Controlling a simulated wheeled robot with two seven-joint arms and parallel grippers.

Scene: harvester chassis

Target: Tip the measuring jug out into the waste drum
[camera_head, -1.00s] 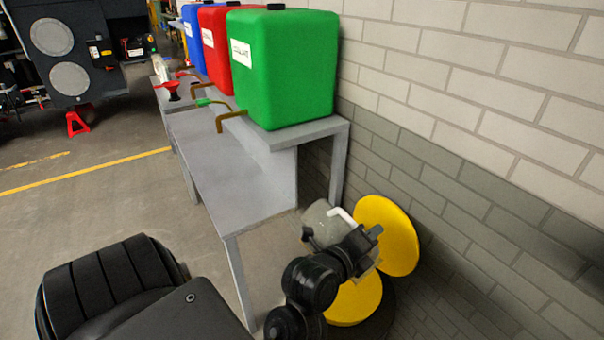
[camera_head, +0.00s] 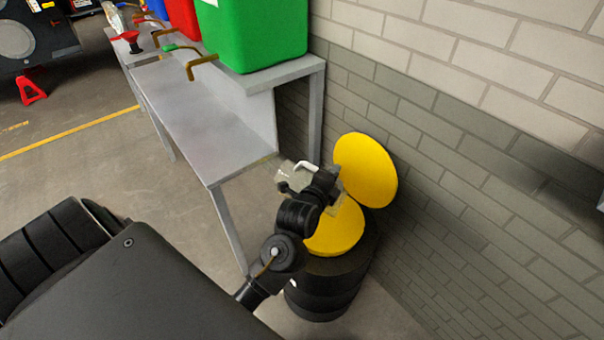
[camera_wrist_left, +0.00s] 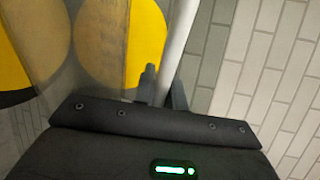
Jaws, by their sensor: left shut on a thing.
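The measuring jug (camera_head: 287,174) is clear, with a white handle (camera_head: 308,166). My left gripper (camera_head: 324,182) is shut on it and hides part of its body. The jug is above the waste drum (camera_head: 325,292), which is black with a yellow top (camera_head: 338,236) and a raised round yellow lid (camera_head: 366,170) against the wall. In the left wrist view the white handle (camera_wrist_left: 179,45) stands by the fingers (camera_wrist_left: 161,88), and yellow shows through the clear jug wall. The jug looks tilted; I cannot tell what is inside. My right gripper is out of view.
A grey metal bench (camera_head: 205,128) stands left of the drum, its near leg close to my left arm. A green container (camera_head: 250,35) and a red one (camera_head: 184,18) stand on its shelf. A brick wall (camera_head: 450,130) closes the right side. Open floor lies left.

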